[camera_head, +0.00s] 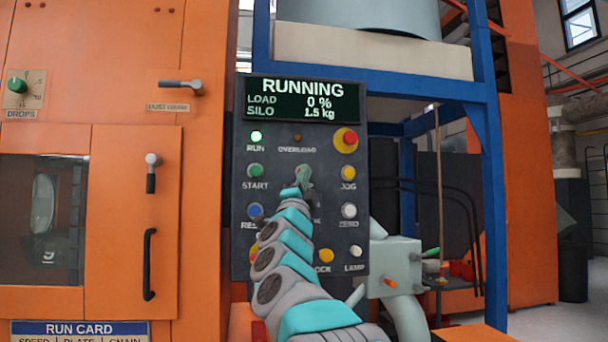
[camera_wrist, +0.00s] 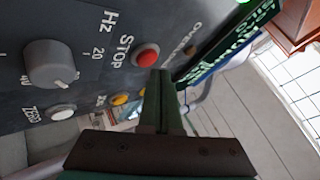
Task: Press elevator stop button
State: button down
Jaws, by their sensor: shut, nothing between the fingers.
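The control panel (camera_head: 275,236) stands upright, and its display (camera_head: 303,102) reads RUNNING, LOAD 0 %, SILO 1.5 kg. The red round STOP button (camera_wrist: 147,57) shows in the wrist view, beside its STOP label. In the head view my arm and gripper hide it. My gripper (camera_head: 304,174) is shut and empty, in front of the panel's middle column, between START and JOG. In the wrist view the shut fingers (camera_wrist: 162,76) end close beside the STOP button, just below and right of it. I cannot tell whether they touch the panel.
A green START button (camera_head: 255,171), yellow JOG button (camera_head: 348,172) and red emergency knob on yellow (camera_head: 346,140) surround the spot. The Hz dial (camera_wrist: 52,64) and white ZERO button (camera_wrist: 62,112) are close by. The green RUN lamp (camera_head: 256,136) is lit. Blue frame posts (camera_head: 490,200) stand right.

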jog(key=s+b, duration=0.1)
jog(key=s, duration=0.1)
jog(key=s+d+b, duration=0.1)
jog(key=s, duration=0.1)
jog(key=shift+s+d, duration=0.2)
jog(key=shift+s, duration=0.2)
dwell(0.7)
